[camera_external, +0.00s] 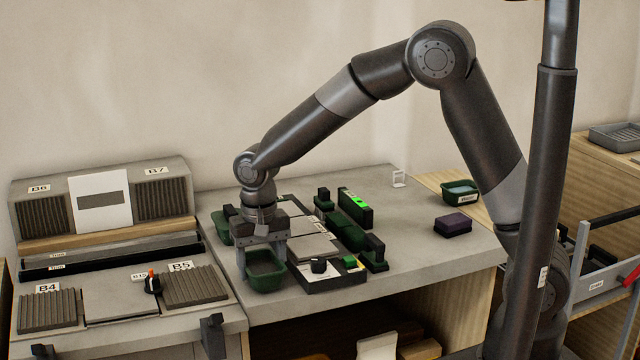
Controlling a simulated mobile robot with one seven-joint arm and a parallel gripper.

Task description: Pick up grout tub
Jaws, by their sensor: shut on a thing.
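A dark green open tub (266,283) is at the front left of the grey worktop (418,268). My gripper (263,258) points down over it and is shut on it, with a finger at the left and right of its rim. Whether the tub touches the worktop cannot be told. Its inside looks dark and is partly hidden by my gripper. A second green tub (219,229) stands just behind, partly hidden by my wrist. A third, labelled green tub (460,193) stands at the back right. I cannot read which label says grout.
A black-framed tray of grey tiles (312,247) with a black knob (319,266) lies right beside the held tub. Several green-and-black blocks (349,235) stand beyond it. A purple-black sponge-like block (453,224) lies farther right. The front right worktop is clear.

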